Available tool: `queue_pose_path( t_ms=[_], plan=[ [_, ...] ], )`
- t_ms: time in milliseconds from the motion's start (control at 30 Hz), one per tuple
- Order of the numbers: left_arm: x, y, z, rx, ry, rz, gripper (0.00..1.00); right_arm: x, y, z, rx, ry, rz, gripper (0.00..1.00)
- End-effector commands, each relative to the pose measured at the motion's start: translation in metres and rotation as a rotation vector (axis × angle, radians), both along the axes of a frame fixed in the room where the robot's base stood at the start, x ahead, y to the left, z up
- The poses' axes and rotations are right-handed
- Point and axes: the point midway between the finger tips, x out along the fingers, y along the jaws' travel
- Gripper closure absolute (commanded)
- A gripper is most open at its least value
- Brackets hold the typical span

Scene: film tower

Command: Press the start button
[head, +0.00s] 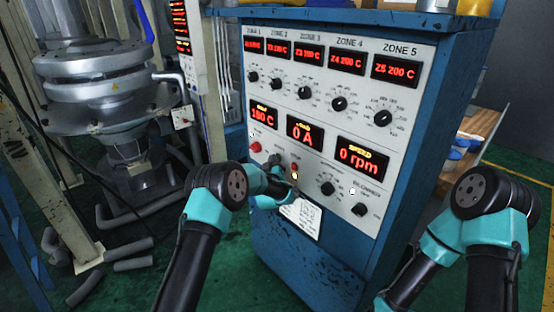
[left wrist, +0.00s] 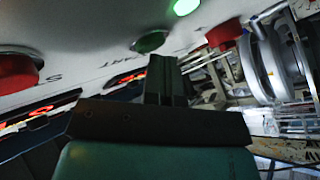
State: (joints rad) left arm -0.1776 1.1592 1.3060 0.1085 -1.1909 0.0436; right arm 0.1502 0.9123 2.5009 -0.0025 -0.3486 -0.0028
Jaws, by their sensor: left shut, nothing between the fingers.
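The control panel (head: 330,100) is a pale sloped face on a blue cabinet. My left gripper (head: 274,160) is shut and empty, its tips close to the panel's lower left part. In the left wrist view its closed fingers (left wrist: 166,78) point at a green button (left wrist: 151,42), with partly readable lettering beside it that may be START. I cannot tell whether the tips touch the button. In the head view the gripper hides this button. The speed display (head: 361,157) reads 0 rpm and the amp display (head: 303,136) reads 0 A. My right gripper is out of view.
A red button (head: 255,147) sits left of the gripper. Red buttons also flank the green one in the left wrist view, and a lit green lamp (left wrist: 186,6) is above it. Several black knobs (head: 382,118) line the panel. Metal machinery (head: 95,85) stands at the left.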

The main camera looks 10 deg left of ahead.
Motion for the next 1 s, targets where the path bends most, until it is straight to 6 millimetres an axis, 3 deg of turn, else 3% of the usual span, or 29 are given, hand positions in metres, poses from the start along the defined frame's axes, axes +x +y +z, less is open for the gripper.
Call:
queue_pose_path(
  t_ms=[1000],
  plan=[
    [-0.018, 0.016, 0.001, 0.001, 0.0, 0.0, 1.0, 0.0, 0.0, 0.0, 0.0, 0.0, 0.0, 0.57]
  ],
)
